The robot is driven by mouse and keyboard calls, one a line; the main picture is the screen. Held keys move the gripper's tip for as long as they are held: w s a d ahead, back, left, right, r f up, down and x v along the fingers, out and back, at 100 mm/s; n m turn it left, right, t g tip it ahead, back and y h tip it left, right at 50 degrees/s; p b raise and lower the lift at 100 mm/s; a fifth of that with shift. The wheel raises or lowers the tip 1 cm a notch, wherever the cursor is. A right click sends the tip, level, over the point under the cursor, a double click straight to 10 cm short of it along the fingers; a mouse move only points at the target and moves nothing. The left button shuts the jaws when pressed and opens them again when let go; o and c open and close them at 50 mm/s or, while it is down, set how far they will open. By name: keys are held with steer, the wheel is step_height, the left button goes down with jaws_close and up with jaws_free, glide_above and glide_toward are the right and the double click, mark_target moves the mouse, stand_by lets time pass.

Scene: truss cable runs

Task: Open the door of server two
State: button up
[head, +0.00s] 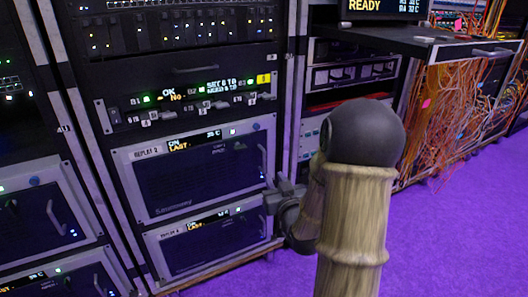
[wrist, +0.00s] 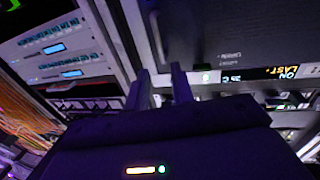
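The unit labelled "REPLAY 2" (head: 205,175) sits in the middle rack with its dark door shut. Its dark vertical handle (head: 263,161) is at the door's right side. My gripper (head: 272,196) is at the rack's right edge, just below that handle, by the seam with the lower unit. In the wrist view a dark door (wrist: 240,35) fills the top right, with a curved handle (wrist: 156,38) at its left edge.
A lower similar unit (head: 215,245) sits beneath, its right side partly hidden by my gripper. A panel of lit controls (head: 190,95) is above. A shelf with a monitor (head: 385,8) and tangled orange cables (head: 460,110) stand at right. Purple floor (head: 460,230) is clear at lower right.

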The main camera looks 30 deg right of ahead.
mark_target(264, 160)
steer(key=w+p, duration=0.1)
steer(key=w, duration=0.2)
steer(key=w+d+p, duration=0.1)
steer(key=w+p, duration=0.1)
steer(key=w, duration=0.2)
steer(key=w+p, duration=0.1)
steer(key=w, duration=0.3)
steer(key=shift+w+d, duration=0.1)
steer(key=shift+d, duration=0.3)
jaws_close()
